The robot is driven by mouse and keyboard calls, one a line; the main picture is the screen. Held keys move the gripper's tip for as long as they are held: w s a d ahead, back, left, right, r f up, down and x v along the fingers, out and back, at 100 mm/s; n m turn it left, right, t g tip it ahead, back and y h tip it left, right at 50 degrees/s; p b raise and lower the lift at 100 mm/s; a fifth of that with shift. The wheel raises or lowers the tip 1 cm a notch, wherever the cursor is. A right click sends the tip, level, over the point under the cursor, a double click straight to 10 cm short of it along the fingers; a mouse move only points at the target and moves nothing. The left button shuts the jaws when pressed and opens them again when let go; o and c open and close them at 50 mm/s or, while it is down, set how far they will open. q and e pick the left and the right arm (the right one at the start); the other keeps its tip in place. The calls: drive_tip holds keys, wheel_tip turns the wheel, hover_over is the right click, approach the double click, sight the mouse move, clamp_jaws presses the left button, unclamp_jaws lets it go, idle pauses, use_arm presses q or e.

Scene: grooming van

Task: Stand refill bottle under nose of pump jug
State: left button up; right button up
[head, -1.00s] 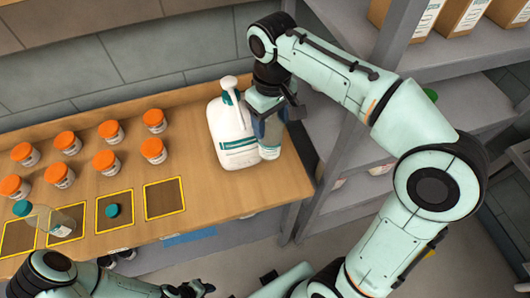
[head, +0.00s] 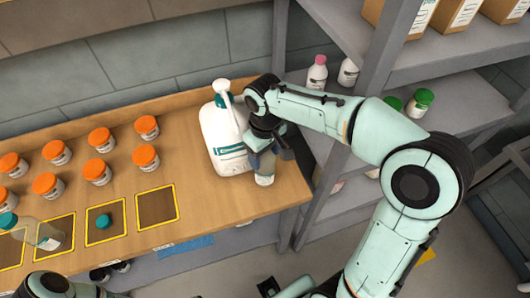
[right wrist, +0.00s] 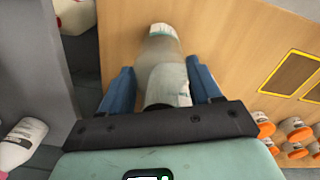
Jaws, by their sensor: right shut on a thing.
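The white pump jug (head: 226,148) stands upright near the right end of the wooden counter, its pump head (head: 222,86) on top. My right gripper (head: 264,150) is shut on the refill bottle (head: 265,178), just right of the jug and towards the counter's front. The bottle is clear with a pale end; the gripper hides much of it. In the right wrist view the bottle (right wrist: 165,65) lies between the two blue fingers. I cannot tell whether its base touches the counter. Part of my left arm shows at the bottom left; its gripper is out of view.
Several orange-lidded jars (head: 97,172) stand at the left. A clear teal-capped bottle (head: 38,232) lies near yellow-edged squares, and a teal cap (head: 103,221) sits on one square. A grey shelf unit (head: 345,160) with bottles and boxes stands close on the right.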

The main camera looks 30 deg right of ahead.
drive_tip(key=shift+f, duration=0.15)
drive_tip(key=o, duration=1.3)
